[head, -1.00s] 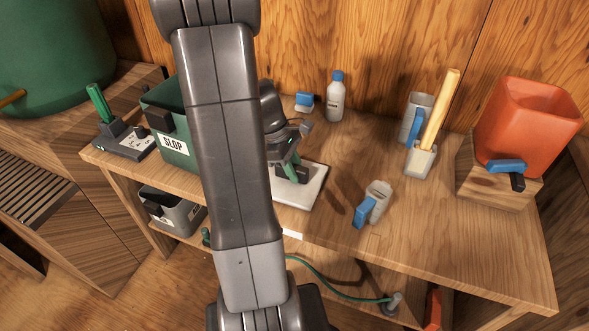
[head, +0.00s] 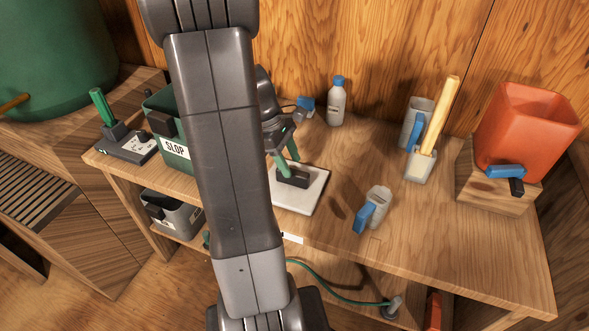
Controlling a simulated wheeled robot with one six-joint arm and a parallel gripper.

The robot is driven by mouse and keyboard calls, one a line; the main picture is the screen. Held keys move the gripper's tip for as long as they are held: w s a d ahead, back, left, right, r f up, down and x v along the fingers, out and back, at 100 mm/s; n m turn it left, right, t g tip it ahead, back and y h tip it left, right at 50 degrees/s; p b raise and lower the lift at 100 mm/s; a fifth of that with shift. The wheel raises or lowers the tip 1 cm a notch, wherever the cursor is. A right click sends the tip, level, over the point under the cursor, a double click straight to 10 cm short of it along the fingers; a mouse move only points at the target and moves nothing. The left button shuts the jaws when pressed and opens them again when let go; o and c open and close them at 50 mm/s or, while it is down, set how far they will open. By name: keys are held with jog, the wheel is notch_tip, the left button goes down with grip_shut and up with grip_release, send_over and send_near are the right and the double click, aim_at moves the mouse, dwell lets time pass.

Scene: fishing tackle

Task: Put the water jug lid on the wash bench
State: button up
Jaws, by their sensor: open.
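A flat white square plate with a dark block-shaped grip, which I take to be the water jug lid (head: 312,193), lies flat on the wooden wash bench (head: 420,250), left of its middle near the front edge. My gripper (head: 285,157) is open just above the dark grip, its green fingers apart and holding nothing. The near finger overlaps the grip in the picture, so I cannot tell whether it is fully clear. My arm hides the lid's left part. The orange-red open-topped jug (head: 525,125) stands on a wooden block at the bench's right.
A green SLOP bin (head: 174,150) stands left, partly behind my arm. A bottle (head: 337,103), a blue object (head: 306,106) and a blue-handled mug (head: 377,205) are around the lid. The front right bench is clear.

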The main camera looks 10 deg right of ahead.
aim_at(294, 172)
jog(key=v, duration=0.7)
jog(key=shift+r+p, duration=0.2)
jog(key=shift+p, duration=0.25)
jog(key=shift+w+a, duration=0.1)
jog(key=b+x, duration=0.2)
jog(key=x, duration=1)
jog(key=shift+f, duration=0.2)
notch_tip(294, 172, up, 3)
jog(key=shift+r+p, duration=0.2)
jog(key=shift+p, duration=0.15)
jog(key=shift+r, duration=0.35)
